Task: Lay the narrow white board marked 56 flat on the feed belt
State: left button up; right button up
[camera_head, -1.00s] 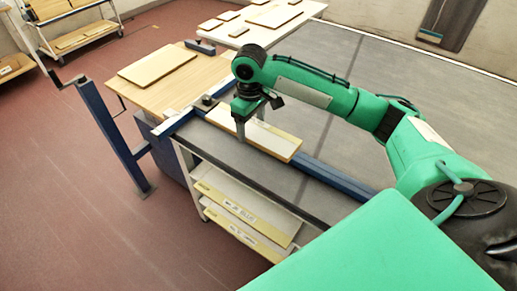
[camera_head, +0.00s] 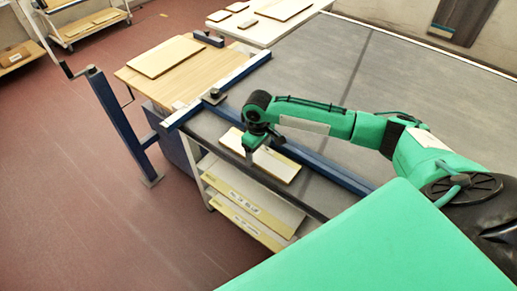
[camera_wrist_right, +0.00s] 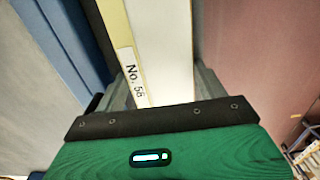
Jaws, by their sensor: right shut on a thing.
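My right gripper (camera_head: 249,155) is shut on the narrow white board (camera_head: 276,164) with pale yellow edges. In the right wrist view the board (camera_wrist_right: 165,50) stretches away from the jaws, with a label near them that reads 56 or 58. In the head view the board is roughly lengthwise to the blue rail (camera_head: 322,169), on its near side, over the dark strip along the belt's front edge. I cannot tell whether it touches the surface. The wide grey belt (camera_head: 350,75) spreads beyond the rail. My left gripper is not in view.
A blue crossbar (camera_head: 235,78) spans the belt's left end. A wooden table (camera_head: 190,85) with a board (camera_head: 164,56) stands behind it. Labelled boards (camera_head: 247,205) lie on shelves below the front edge. A blue post (camera_head: 120,125) stands at left. Most of the grey belt is clear.

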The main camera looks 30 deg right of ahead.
jog(key=o, duration=0.9)
jog(key=shift+f, duration=0.1)
